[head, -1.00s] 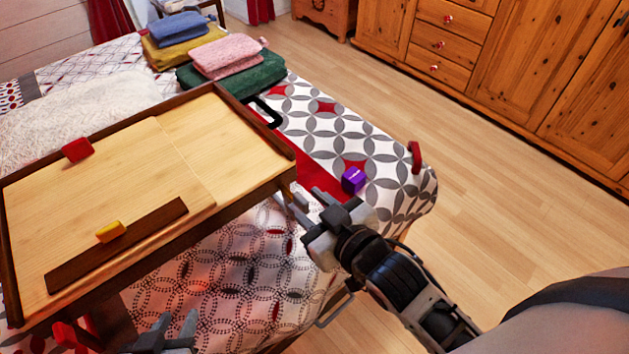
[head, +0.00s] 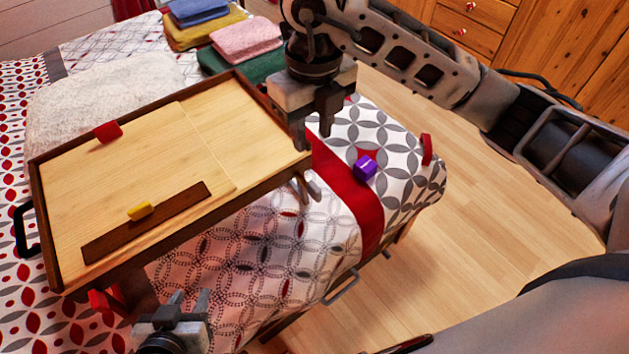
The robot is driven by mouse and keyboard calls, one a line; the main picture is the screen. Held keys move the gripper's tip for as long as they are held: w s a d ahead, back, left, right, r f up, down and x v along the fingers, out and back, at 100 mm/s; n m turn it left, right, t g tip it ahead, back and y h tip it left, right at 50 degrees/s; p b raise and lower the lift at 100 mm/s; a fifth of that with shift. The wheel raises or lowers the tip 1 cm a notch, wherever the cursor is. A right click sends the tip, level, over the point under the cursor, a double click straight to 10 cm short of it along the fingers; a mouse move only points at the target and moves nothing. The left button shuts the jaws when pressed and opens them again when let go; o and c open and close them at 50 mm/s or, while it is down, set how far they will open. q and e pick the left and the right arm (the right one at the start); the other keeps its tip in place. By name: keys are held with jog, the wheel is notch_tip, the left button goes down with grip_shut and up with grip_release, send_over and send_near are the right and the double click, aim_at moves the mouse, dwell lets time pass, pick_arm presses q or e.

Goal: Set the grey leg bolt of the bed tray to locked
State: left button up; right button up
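The wooden bed tray (head: 205,125) stands on the bed with its dark rim towards me. A small grey piece (head: 307,187), which looks like the grey leg bolt, shows under the tray's right corner; I cannot tell its setting. My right gripper (head: 312,135) points down just above that right corner, fingers apart, with nothing seen between them. Whether it touches the rim I cannot tell. My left gripper (head: 190,300) is at the bottom, in front of the tray, fingers apart and empty. A red part (head: 104,300) shows under the tray's front left.
A purple cube (head: 365,167) lies on the bed to the right. Folded towels (head: 247,40) lie behind. Wooden drawers stand at the back right.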

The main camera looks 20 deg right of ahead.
aim_at(315, 186)
jog(key=f, duration=0.8)
jog(key=f+p, duration=0.1)
jog(key=f, duration=0.6)
jog(key=shift+w+d+f, duration=0.1)
jog(key=shift+d+f, duration=0.1)
jog(key=shift+f, duration=0.15)
grip_shut()
